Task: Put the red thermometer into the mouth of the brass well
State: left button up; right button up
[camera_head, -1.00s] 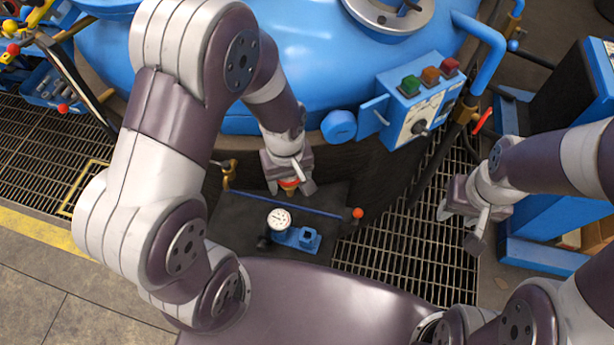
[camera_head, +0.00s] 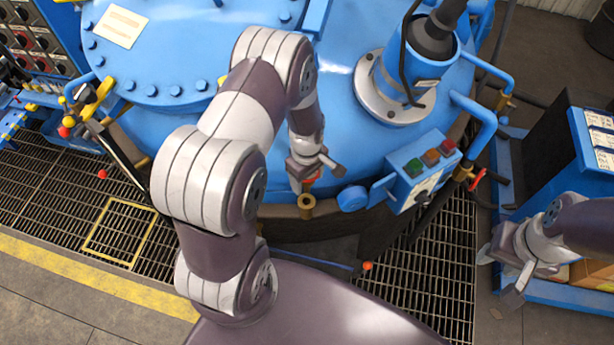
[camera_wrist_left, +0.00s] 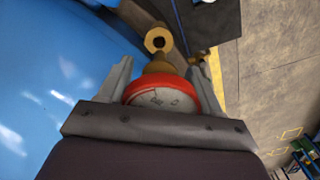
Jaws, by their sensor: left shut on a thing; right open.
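My left gripper (camera_head: 308,182) is shut on the red thermometer (camera_head: 313,180), which is mostly hidden by the fingers in the head view. In the left wrist view the thermometer (camera_wrist_left: 178,97) shows a white dial, a red rim and a brass fitting between the fingers (camera_wrist_left: 163,82). The brass well (camera_head: 306,204) stands at the furnace's front edge, just in front of the gripper. In the wrist view the well's dark round mouth (camera_wrist_left: 158,41) lies just beyond the brass fitting; they look apart. The thermometer's stem is hidden. My right gripper (camera_head: 517,271) is open and empty at the right.
The blue furnace lid (camera_head: 340,115) fills the middle. A blue cylinder (camera_head: 425,55) stands on the lid. Floor grating (camera_head: 440,265) lies in front.

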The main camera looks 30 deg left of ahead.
aim_at(306, 197)
pick_arm(q)
jog(key=f+b, duration=0.1)
jog(key=f, duration=0.1)
jog(key=shift+w+a+f+b, duration=0.2)
jog(key=shift+a+f+b, duration=0.1)
jog(key=shift+f+b, duration=0.4)
jog(key=shift+f, duration=0.05)
jog(key=shift+s+d+f+b, duration=0.15)
jog(key=shift+d+f+b, duration=0.05)
jog(key=shift+f+b, duration=0.75)
notch_tip(306, 197, down, 2)
jog(key=shift+a+f+b, duration=0.1)
jog(key=shift+b, duration=0.6)
jog(key=shift+f+b, duration=0.9)
jog(key=shift+f, duration=0.25)
jog(key=shift+f+b, duration=0.35)
jog(key=shift+f, duration=0.1)
jog(key=o, duration=1.2)
jog(key=shift+c, duration=0.2)
jog(key=shift+r, duration=0.1)
